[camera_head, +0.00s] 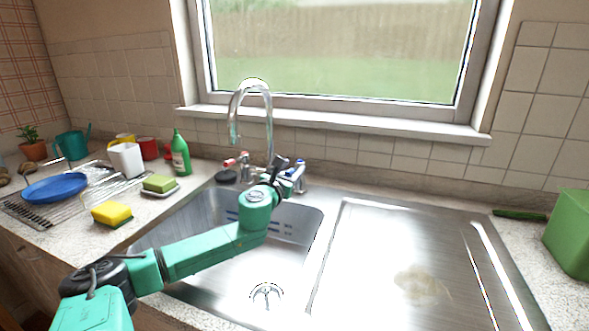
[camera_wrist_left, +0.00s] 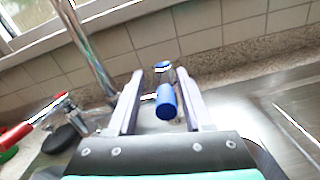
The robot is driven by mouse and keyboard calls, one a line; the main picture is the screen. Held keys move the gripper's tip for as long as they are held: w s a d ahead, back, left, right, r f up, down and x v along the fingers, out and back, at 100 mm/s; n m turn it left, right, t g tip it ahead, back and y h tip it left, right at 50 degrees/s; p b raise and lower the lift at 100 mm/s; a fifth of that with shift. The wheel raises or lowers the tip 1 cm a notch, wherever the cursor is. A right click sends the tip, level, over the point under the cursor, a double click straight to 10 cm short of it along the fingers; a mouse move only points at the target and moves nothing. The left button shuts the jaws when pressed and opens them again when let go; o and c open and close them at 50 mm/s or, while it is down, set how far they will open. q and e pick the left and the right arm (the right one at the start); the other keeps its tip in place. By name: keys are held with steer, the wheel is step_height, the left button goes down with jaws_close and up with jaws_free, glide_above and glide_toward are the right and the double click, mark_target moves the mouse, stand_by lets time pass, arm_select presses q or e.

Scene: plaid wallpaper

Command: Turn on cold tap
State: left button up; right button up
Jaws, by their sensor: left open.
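The cold tap has a blue handle (camera_head: 299,165) and stands right of the chrome spout (camera_head: 267,110) behind the sink. In the left wrist view the blue handle (camera_wrist_left: 167,101) lies between the two fingers, with a visible gap on both sides. My left gripper (camera_head: 281,166) is open at the tap, and it also shows in the wrist view (camera_wrist_left: 160,75). In the head view the gripper hides part of the tap. The hot tap with a red handle (camera_head: 236,160) is left of the spout. My right gripper is not in view.
My left arm crosses the sink basin (camera_head: 300,225). A bare metal drainboard (camera_head: 380,240) is to the right, with a green box (camera_head: 570,235) beyond. Sponges, a green bottle (camera_head: 180,155) and a dish rack (camera_head: 50,208) are at the left.

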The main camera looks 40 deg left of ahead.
arm_select(q)
steer(key=shift+w+d+r, duration=0.1)
steer(key=shift+w+d, duration=0.15)
steer(key=shift+w, duration=0.15)
jaws_close()
stand_by(1.2)
